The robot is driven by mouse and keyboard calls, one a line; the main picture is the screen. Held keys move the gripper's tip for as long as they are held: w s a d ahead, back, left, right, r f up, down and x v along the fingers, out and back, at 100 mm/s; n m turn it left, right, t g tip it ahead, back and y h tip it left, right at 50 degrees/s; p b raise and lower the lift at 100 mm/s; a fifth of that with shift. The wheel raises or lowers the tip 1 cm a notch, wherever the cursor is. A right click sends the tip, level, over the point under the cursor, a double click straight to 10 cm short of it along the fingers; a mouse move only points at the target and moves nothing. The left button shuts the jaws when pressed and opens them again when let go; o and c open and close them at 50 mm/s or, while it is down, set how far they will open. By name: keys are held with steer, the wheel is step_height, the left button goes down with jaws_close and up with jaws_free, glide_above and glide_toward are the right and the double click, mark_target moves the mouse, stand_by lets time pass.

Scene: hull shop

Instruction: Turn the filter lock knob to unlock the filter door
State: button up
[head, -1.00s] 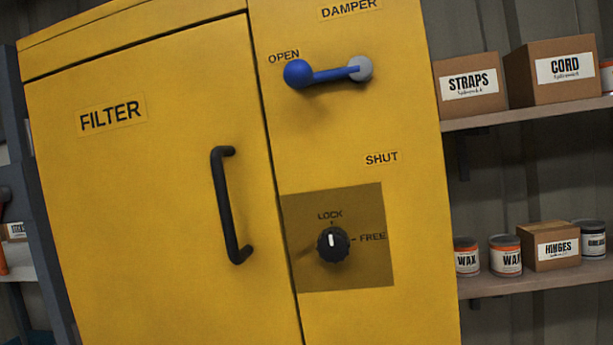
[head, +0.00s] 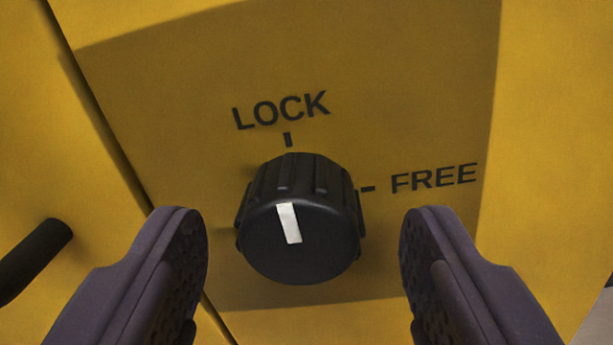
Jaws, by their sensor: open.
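The filter lock knob (head: 300,225) is black and ribbed, with a white pointer mark on its face. The mark points up toward the LOCK label (head: 281,110). The FREE label (head: 433,178) is to the knob's right, beside its own tick. My gripper (head: 305,245) is open, with one dark finger on each side of the knob. A gap shows between each finger and the knob. The filter door (head: 35,130) is at the left, and its seam runs down beside the knob panel with no visible opening.
The black door handle (head: 35,258) enters at the left edge, near my left finger. Yellow cabinet face (head: 560,150) lies bare to the right of the panel.

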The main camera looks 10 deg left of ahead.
steer(key=shift+w+r, duration=0.1)
steer(key=shift+w, duration=0.25)
steer(key=c, duration=1)
steer(key=shift+c, duration=0.2)
